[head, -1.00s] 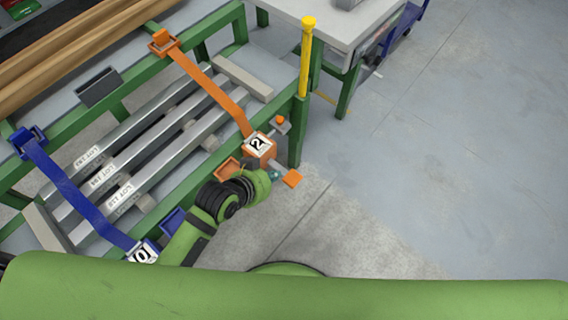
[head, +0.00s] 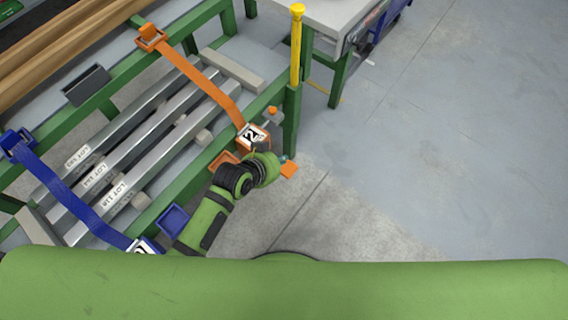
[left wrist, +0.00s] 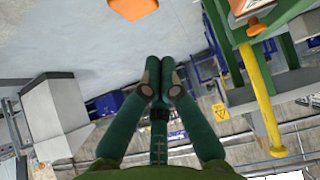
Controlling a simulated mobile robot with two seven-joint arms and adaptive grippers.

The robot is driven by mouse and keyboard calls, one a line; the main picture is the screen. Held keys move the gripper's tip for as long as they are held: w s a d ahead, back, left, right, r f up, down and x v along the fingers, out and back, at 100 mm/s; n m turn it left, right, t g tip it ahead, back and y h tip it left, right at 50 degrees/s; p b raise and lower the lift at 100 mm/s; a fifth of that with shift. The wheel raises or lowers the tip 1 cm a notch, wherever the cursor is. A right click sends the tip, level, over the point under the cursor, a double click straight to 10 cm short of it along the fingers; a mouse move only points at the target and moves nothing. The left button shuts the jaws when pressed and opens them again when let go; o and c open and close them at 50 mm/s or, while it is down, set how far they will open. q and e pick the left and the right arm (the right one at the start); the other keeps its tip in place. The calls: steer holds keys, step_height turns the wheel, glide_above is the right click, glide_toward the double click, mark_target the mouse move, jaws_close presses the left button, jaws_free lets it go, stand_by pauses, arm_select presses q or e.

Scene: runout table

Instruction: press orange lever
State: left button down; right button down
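The orange strap runs down over the bars to an orange ratchet box (head: 253,137) marked 2. A flat orange lever pad (head: 289,170) sticks out beyond the frame's corner post, past my left wrist. My left gripper is mostly hidden behind my wrist in the head view. In the left wrist view, the left gripper's fingertips (left wrist: 160,66) are together with nothing seen between them. An orange pad (left wrist: 133,8), seemingly the lever's, is at the top edge there, apart from the fingertips. My right gripper is not in view.
A blue strap (head: 75,200) crosses the silver bars at left. A green post with a yellow top (head: 297,45) stands near the ratchet. A grey table (head: 345,20) is behind it. The floor at right is clear.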

mark_target(290, 162)
arm_select(q)
steer(key=f, duration=0.1)
steer(key=w+f, duration=0.1)
steer(key=f, duration=0.1)
steer(key=d+f, duration=0.1)
steer(key=shift+w+f+b, duration=0.25)
steer(key=shift+f+b, duration=0.1)
steer(key=shift+f, duration=0.5)
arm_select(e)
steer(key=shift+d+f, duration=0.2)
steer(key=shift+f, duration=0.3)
arm_select(q)
steer(key=shift+f, duration=0.15)
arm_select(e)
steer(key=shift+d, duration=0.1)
